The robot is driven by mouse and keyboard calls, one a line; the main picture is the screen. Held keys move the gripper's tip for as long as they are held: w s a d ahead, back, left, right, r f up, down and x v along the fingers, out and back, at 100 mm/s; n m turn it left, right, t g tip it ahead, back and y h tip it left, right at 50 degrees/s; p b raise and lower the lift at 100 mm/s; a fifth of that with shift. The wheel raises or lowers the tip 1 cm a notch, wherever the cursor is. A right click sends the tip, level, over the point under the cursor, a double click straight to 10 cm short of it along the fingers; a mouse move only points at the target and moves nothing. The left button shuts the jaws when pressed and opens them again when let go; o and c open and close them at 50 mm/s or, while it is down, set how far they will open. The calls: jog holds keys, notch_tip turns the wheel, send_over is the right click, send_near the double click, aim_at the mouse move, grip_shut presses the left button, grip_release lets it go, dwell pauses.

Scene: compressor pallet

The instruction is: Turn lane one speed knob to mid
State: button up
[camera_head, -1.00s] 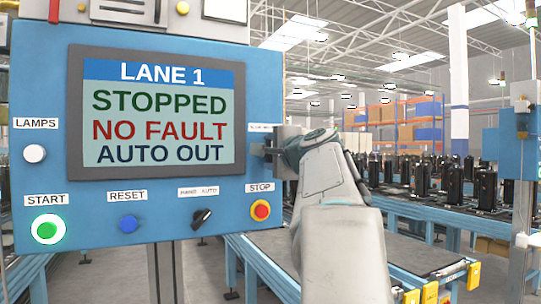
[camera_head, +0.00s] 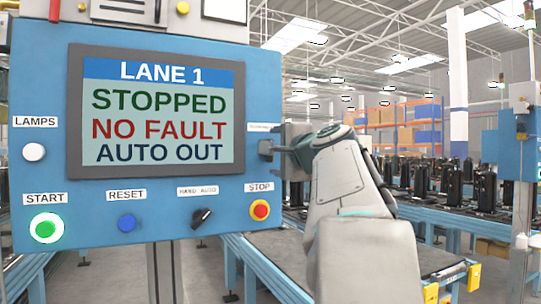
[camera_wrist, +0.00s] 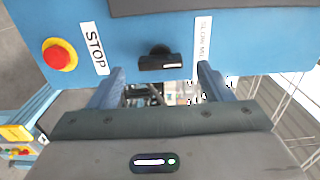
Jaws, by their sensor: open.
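The lane one panel (camera_head: 262,90) is blue, and its screen (camera_head: 158,112) reads LANE 1, STOPPED, NO FAULT, AUTO OUT. The dark speed knob (camera_wrist: 160,61) sits under the screen frame in the wrist view, beside a white label (camera_wrist: 202,40) starting with SLOW, the rest hard to read. In the head view the knob (camera_head: 265,147) is at the panel's right edge, partly hidden. My gripper (camera_wrist: 161,82) is open and empty, its fingers on either side of the knob in the picture. I cannot tell whether either finger touches it. In the head view my gripper (camera_head: 283,149) is side-on.
The red stop button (camera_head: 260,210), hand/auto switch (camera_head: 202,217), blue reset button (camera_head: 127,223) and lit green start button (camera_head: 46,228) line the panel's bottom. A conveyor (camera_head: 330,255) runs behind my arm. Dark compressors (camera_head: 420,180) stand on lines at the right.

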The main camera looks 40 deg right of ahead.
jog(key=b+v, duration=0.1)
jog(key=v, duration=0.9)
jog(key=shift+w, duration=0.1)
jog(key=w+a+f+n+g+y, duration=0.35)
jog(key=a+f, duration=0.45)
jog(key=f, duration=0.4)
jog(key=w+a+f+n+g+y, duration=0.25)
jog(key=a+f+n+g, duration=0.35)
jog(key=f, duration=0.7)
jog(key=s+a+f+n+g, duration=0.1)
jog(key=s+a+f+n, duration=0.2)
jog(key=f, duration=0.4)
jog(key=s+a+f+n+g+h+p, duration=0.1)
jog(key=s+a+f+n, duration=0.3)
jog(key=f, duration=0.4)
jog(key=s+a+f+n+g+h+p, duration=0.1)
jog(key=s+a+f+n+g, duration=0.2)
jog(key=f, duration=0.5)
jog(key=shift+s+a+n, duration=0.45)
jog(key=shift+s+a, duration=0.45)
jog(key=shift+a, duration=0.35)
